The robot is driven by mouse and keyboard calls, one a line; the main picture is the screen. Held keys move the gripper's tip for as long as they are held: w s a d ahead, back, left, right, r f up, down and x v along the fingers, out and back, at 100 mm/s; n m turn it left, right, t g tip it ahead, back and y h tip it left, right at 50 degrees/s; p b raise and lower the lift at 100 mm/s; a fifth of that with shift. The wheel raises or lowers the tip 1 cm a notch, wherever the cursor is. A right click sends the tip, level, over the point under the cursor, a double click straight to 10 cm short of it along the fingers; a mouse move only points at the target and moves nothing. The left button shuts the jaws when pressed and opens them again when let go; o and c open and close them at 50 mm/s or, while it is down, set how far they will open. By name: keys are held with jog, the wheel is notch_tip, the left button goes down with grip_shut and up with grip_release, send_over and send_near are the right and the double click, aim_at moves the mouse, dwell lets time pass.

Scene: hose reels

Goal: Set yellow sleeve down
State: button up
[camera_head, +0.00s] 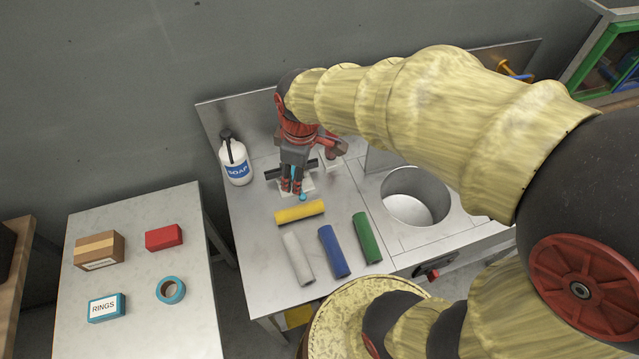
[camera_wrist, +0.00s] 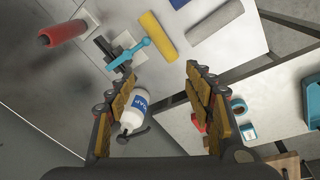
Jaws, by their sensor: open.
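The yellow sleeve (camera_head: 300,212) lies on the metal counter, crosswise above the far ends of the white sleeve (camera_head: 298,258) and the blue sleeve (camera_head: 334,251). A green sleeve (camera_head: 367,238) lies to their right. In the wrist view the yellow sleeve (camera_wrist: 158,36) shows whole near the top, beyond my fingertips. My gripper (camera_head: 291,184) is over the back of the counter, behind the yellow sleeve and apart from it. In the wrist view my gripper (camera_wrist: 160,72) has its fingers wide apart with nothing held. The white sleeve (camera_wrist: 215,22) shows beside the yellow one.
A teal-handled part (camera_wrist: 128,53) with a dark holder stands behind the yellow sleeve. A red roller (camera_wrist: 62,33) is nearby. A soap bottle (camera_head: 236,160) stands left of my gripper. A round basin (camera_head: 415,197) is at right. A side table (camera_head: 140,320) holds boxes and tape.

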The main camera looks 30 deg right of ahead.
jog(key=s+r+m+t, duration=0.3)
jog(key=s+r+m, duration=0.6)
jog(key=s, duration=0.3)
jog(key=shift+s+a+r, duration=0.3)
jog(key=shift+s+r, duration=0.05)
jog(key=shift+r, duration=0.55)
jog(key=shift+f, duration=0.15)
